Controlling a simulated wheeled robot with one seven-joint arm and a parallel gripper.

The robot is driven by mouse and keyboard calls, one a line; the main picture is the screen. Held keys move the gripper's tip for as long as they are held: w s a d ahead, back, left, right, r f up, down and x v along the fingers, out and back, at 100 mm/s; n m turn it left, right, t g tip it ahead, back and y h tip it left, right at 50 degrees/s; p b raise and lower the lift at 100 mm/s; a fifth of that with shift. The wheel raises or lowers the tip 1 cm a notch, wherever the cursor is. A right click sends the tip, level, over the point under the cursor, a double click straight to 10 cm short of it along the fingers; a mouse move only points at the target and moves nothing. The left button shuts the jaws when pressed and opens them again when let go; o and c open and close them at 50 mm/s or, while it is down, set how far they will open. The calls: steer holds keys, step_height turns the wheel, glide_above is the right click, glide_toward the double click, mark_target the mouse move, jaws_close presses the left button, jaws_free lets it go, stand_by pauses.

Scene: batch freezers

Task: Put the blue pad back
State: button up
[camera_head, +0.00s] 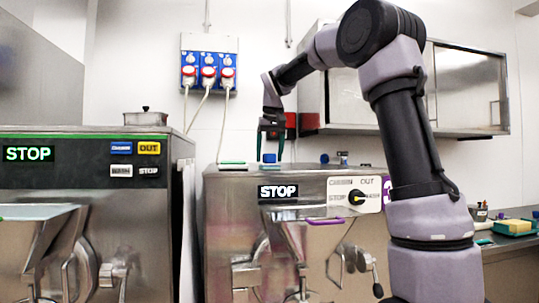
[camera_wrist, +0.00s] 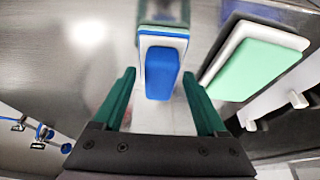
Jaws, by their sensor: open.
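A blue pad (camera_head: 269,158) with a white layer stands on top of the right-hand machine. In the wrist view the blue pad (camera_wrist: 161,74) shows between the two green fingertips of my gripper (camera_wrist: 158,78), with clear gaps on both sides. In the head view my gripper (camera_head: 271,140) points down right over the pad. It is open and holds nothing. I cannot tell how far the fingertips reach down beside the pad.
A green and white pad (camera_wrist: 257,66) lies close on the right in the wrist view. The right-hand machine (camera_head: 300,176) has small items farther right on its top. A lidded pot (camera_head: 146,117) stands on the left machine. A teal tray (camera_head: 513,230) sits at far right.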

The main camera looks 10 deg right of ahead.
steer(key=shift+r, duration=0.1)
steer(key=v, duration=1.1)
steer(key=s+d+f, duration=0.2)
steer(key=s+f, duration=0.1)
steer(key=s, duration=0.6)
steer(key=s+d+f+m+t+y, duration=0.2)
steer(key=s+d+f+m, duration=0.1)
steer(key=s+f, duration=1.5)
steer(key=shift+s+d+m+t, duration=0.3)
steer(key=shift+d+m, duration=0.1)
steer(key=shift+m, duration=0.2)
